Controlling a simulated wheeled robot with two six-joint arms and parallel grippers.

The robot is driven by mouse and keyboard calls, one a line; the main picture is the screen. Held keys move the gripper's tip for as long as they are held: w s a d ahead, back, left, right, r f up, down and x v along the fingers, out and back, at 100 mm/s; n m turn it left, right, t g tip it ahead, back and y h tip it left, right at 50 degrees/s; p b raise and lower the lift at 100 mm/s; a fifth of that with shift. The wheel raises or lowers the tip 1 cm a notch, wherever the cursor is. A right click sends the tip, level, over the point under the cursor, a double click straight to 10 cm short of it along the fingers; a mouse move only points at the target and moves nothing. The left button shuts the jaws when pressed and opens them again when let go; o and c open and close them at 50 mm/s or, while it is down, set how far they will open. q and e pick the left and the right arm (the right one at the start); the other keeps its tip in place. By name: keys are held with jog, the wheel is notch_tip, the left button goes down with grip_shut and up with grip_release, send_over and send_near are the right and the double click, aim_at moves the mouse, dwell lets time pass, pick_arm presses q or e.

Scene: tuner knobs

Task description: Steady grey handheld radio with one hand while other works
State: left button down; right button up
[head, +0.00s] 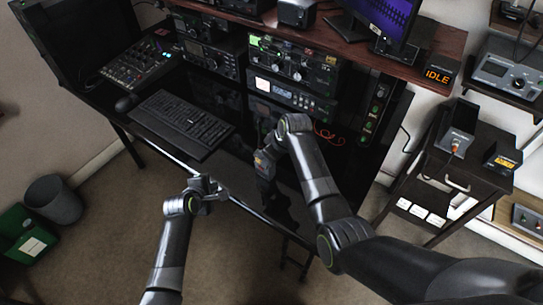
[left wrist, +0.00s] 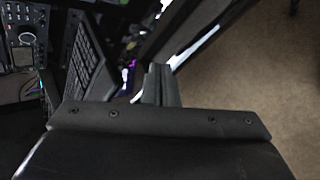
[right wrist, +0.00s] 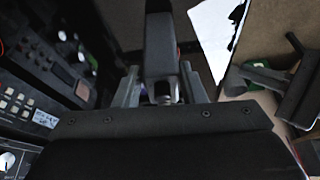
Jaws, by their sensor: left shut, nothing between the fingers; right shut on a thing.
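The grey handheld radio (head: 263,165) is upright near the front edge of the black desk, with a small orange patch near its top. My right gripper (head: 273,145) is shut on its upper part. In the right wrist view the radio's dark grey body (right wrist: 160,48) lies between the two fingers (right wrist: 160,88). My left gripper (head: 219,192) is shut and empty at the desk's front edge, left of the radio and apart from it. Its closed fingers also show in the left wrist view (left wrist: 160,84). The radio's lower end is hard to make out against the dark desk.
A black keyboard (head: 180,124) and a mixer panel (head: 140,65) are on the desk to the left. Radio units with knobs (head: 293,62) stand at the back under a wooden shelf (head: 365,52). A dark side cabinet (head: 455,170) stands right. Glossy desk is clear between keyboard and radio.

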pick_arm(q)
jog(key=s+d+r+n+g+h, duration=0.1)
jog(key=s+d+r+g+h, duration=0.15)
jog(key=s+d, duration=0.2)
jog(key=h, duration=0.1)
send_near(262, 173)
jog(key=shift+w+d+f+g, duration=0.1)
jog(key=shift+w+d+f, duration=0.15)
jog(key=shift+f, duration=0.3)
jog(key=shift+w+d+f+g, duration=0.15)
jog(key=shift+w+d+f, duration=0.1)
jog(key=shift+f, duration=0.3)
jog(key=shift+w+d+f+g, duration=0.1)
jog(key=shift+w+d+f, duration=0.15)
jog(key=shift+f, duration=0.3)
jog(key=shift+w, duration=0.15)
dwell(0.7)
jog(key=shift+w+d, duration=0.2)
jog(key=shift+d, duration=0.05)
jog(key=shift+w+d, duration=0.3)
dwell(0.7)
jog(key=shift+s+a, duration=0.6)
jog(key=shift+s, duration=0.05)
